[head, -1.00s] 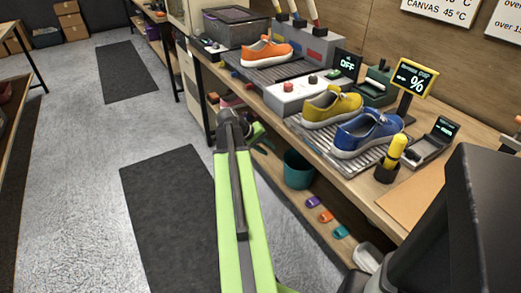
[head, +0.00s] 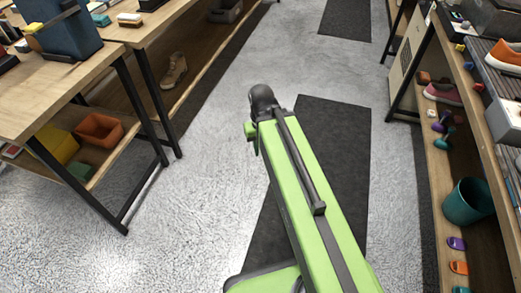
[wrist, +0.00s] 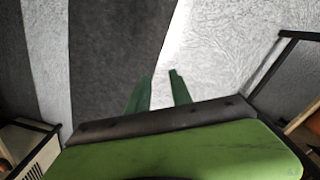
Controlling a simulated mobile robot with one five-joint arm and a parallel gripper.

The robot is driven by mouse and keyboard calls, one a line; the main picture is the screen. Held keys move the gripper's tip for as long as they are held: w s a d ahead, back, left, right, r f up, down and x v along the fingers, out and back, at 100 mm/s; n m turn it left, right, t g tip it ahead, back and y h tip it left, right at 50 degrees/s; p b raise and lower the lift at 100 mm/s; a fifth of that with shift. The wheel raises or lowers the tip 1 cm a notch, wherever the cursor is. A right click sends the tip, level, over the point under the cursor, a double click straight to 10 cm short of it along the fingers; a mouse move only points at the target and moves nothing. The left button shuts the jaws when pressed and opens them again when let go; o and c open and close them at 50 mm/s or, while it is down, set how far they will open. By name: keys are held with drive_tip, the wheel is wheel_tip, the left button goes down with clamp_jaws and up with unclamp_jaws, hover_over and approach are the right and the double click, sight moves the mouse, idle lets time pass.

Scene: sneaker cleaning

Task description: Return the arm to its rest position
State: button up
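My green arm (head: 300,195) stretches forward over the aisle, with its dark end joint in the middle of the head view. My gripper itself is mostly hidden there behind the arm. In the wrist view my gripper (wrist: 160,85) shows two dark green fingers set apart, with only floor seen between them. It holds nothing that I can see.
A dark floor mat (head: 335,150) lies under and beside the arm. A bench with an orange sneaker (head: 505,55) and a teal bin (head: 467,200) below stands right. A wooden table (head: 50,95) with a shelf stands left. Open floor lies between.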

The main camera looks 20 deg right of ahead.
drive_tip(key=shift+s+a, duration=0.15)
drive_tip(key=shift+a, duration=0.7)
wheel_tip(320, 180, up, 22)
drive_tip(key=p, duration=2.1)
drive_tip(key=shift+f+p, duration=0.2)
drive_tip(key=shift+p, duration=0.1)
drive_tip(key=shift+d, duration=0.1)
